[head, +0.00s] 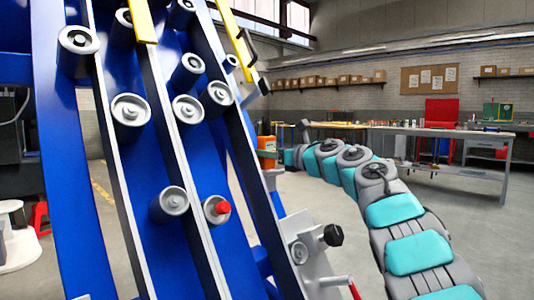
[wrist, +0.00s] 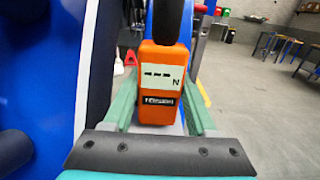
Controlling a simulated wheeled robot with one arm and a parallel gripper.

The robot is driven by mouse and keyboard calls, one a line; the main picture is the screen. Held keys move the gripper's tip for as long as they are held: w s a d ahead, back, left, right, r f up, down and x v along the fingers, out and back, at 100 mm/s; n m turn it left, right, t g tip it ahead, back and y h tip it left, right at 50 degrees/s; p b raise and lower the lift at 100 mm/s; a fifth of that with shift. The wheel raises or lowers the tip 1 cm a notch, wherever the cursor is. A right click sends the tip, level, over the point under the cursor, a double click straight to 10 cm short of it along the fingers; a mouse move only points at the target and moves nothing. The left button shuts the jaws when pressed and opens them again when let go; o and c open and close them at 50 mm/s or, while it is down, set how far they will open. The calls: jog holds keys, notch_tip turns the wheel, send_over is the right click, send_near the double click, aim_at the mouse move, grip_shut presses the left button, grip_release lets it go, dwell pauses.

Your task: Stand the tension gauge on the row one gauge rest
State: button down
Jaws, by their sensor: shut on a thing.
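The tension gauge is an orange handheld meter with a white display marked N and a black upper part. In the wrist view the gauge (wrist: 161,107) is upright between the two green fingers of my gripper (wrist: 163,95), which is shut on it. In the head view the gauge (head: 267,144) shows small beside the blue chassis's right edge, with my gripper (head: 268,160) around it. I cannot pick out the row one gauge rest for sure. A pale surface shows beside the gauge's lower end, and I cannot tell whether they touch.
The blue chassis (head: 75,180) with several grey rollers fills the left of the head view. A pale bracket (head: 300,245) with a black knob (head: 333,235) and a red-tipped lever (head: 353,290) juts out low on its right.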

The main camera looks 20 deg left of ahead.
jog(key=shift+f+b, duration=0.35)
jog(key=shift+c, duration=0.6)
grip_release()
jog(key=shift+d, duration=0.1)
jog(key=shift+s+d+f+b, duration=0.15)
jog(key=shift+s+d+b, duration=0.1)
jog(key=shift+d+b, duration=0.2)
jog(key=b+v, duration=0.2)
jog(key=v, duration=0.4)
jog(key=shift+s+d, duration=0.25)
